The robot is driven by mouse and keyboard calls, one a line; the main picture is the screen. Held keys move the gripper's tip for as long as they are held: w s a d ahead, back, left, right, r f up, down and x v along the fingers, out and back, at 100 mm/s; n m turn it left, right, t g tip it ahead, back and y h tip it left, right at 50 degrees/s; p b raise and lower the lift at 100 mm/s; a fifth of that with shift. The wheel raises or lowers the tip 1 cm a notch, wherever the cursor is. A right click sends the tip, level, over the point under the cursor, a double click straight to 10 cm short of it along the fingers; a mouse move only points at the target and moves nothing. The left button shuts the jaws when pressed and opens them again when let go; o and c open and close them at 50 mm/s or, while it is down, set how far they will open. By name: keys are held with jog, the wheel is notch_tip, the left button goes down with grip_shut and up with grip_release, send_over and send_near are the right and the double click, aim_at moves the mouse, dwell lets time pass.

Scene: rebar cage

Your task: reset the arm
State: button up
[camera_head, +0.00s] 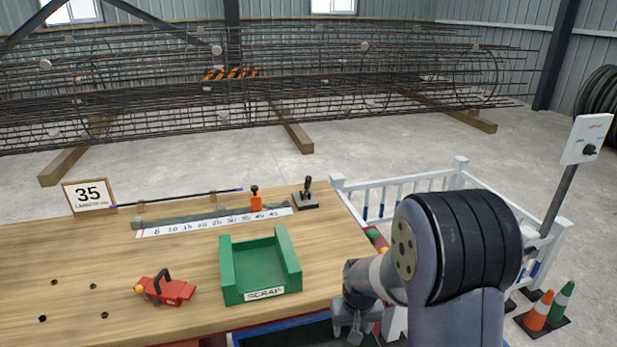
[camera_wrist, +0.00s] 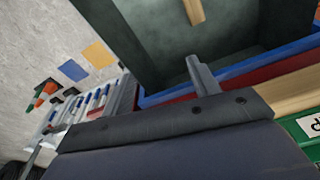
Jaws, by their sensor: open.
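My gripper (camera_head: 350,330) hangs low beside the front right edge of the workbench (camera_head: 190,260), partly behind my own arm in the head view. In the wrist view, my gripper (camera_wrist: 162,78) shows two grey fingers spread apart with nothing between them. A dark bin with a blue rim (camera_wrist: 235,70) lies beyond the fingers. A piece of wood (camera_wrist: 194,12) shows inside it.
On the bench are a green scrap tray (camera_head: 232,272), a red tool (camera_head: 166,289), a ruler strip (camera_head: 215,222), an orange stamp-like block (camera_head: 256,202) and a "35" sign (camera_head: 89,195). A white fence (camera_head: 400,185) and cones (camera_head: 540,310) stand right. A rebar cage (camera_head: 250,85) lies behind.

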jog(key=shift+m, duration=0.5)
jog(key=shift+s+d+r+p, duration=0.15)
jog(key=shift+d+r+p, duration=0.8)
jog(key=shift+p, duration=0.45)
jog(key=shift+s+d+r+p, duration=0.15)
jog(key=shift+d+r+p, duration=0.75)
jog(key=shift+p, duration=0.5)
jog(key=shift+d+f, duration=0.1)
jog(key=shift+f, duration=0.1)
